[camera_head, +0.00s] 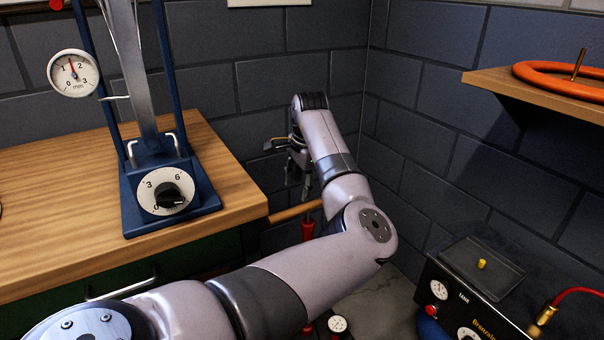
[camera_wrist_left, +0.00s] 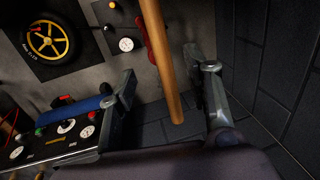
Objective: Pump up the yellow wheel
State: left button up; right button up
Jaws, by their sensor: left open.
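The yellow wheel (camera_wrist_left: 48,40), with a black tire, lies at the upper left of the left wrist view. The floor pump's wooden handle (camera_head: 296,212) sits on a red rod (camera_head: 308,228) beside the bench. The handle (camera_wrist_left: 161,62) also runs through the middle of the left wrist view. My left gripper (camera_head: 299,182) is open above the handle, pointing down. In the left wrist view its two fingers stand on either side of the handle, with gaps. The pump's gauge (camera_head: 337,324) shows low down; my arm hides much of the pump. My right gripper is out of view.
A wooden bench (camera_head: 60,205) with a blue truing stand (camera_head: 175,178) is at the left. A black compressor box (camera_head: 465,300) with a red hose (camera_head: 580,292) stands at the lower right. A shelf (camera_head: 540,92) holds an orange ring (camera_head: 560,85). Dark block walls close the corner.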

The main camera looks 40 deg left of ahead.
aim_at(297, 208)
pick_arm(q)
jog(key=f, duration=0.3)
jog(key=a+f+b, duration=0.1)
jog(key=f, duration=0.3)
jog(key=a+f+b, duration=0.1)
jog(key=f, duration=0.2)
jog(key=shift+w+f, duration=0.2)
jog(key=shift+w, duration=0.1)
grip_shut()
jog(key=shift+r, duration=0.1)
